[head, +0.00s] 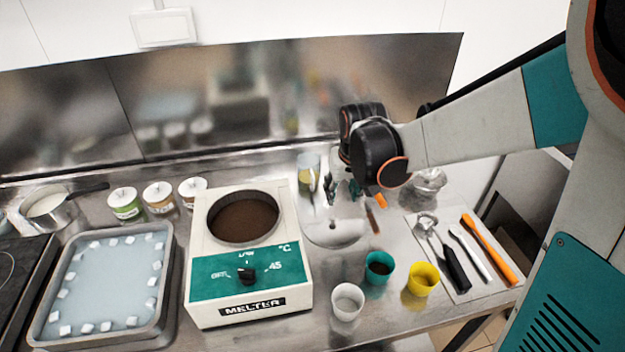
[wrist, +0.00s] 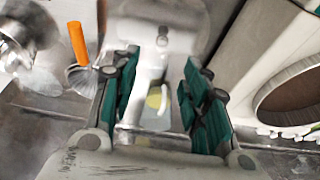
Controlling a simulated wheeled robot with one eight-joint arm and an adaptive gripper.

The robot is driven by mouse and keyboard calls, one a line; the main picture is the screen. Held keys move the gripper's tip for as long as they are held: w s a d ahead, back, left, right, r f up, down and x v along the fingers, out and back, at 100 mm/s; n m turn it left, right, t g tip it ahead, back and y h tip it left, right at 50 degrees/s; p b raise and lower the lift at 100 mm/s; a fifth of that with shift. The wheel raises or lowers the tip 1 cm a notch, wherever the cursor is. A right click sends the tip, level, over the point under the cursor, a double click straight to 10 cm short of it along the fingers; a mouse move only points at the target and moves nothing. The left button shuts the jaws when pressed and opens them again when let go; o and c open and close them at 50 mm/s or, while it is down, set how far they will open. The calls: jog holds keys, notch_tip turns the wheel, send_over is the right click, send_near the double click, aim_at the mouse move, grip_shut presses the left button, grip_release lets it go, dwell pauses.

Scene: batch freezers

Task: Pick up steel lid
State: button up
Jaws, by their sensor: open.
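The steel lid (head: 335,234) looks like a round, shiny disc lying flat on the steel counter, just right of the melter. In the wrist view a blurred pale round surface at the top (wrist: 165,28), beyond the fingers, appears to be the same lid. My gripper (head: 343,187) is above the counter, behind the lid as the head view sees it. In the wrist view my gripper (wrist: 160,92) has its teal-padded fingers apart, with nothing clearly held between them. Whether the fingers touch anything is not clear.
The melter (head: 205,270) stands left of the lid. A glass with yellow contents (head: 308,165) is behind. An orange-handled brush (wrist: 79,45) and a steel bowl (head: 430,182) are right of my gripper. White, teal (head: 379,266) and yellow cups (head: 422,280) stand in front.

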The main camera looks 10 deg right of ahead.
jog(key=b, duration=0.3)
send_over(333, 216)
jog(key=s, duration=0.2)
jog(key=f, duration=0.8)
jog(key=shift+d+f, duration=0.2)
jog(key=shift+f, duration=0.05)
jog(key=shift+b+x, duration=1)
jog(key=shift+x, duration=1.65)
jog(key=shift+a, duration=0.15)
jog(key=shift+r, duration=0.1)
jog(key=shift+c, duration=0.2)
grip_shut()
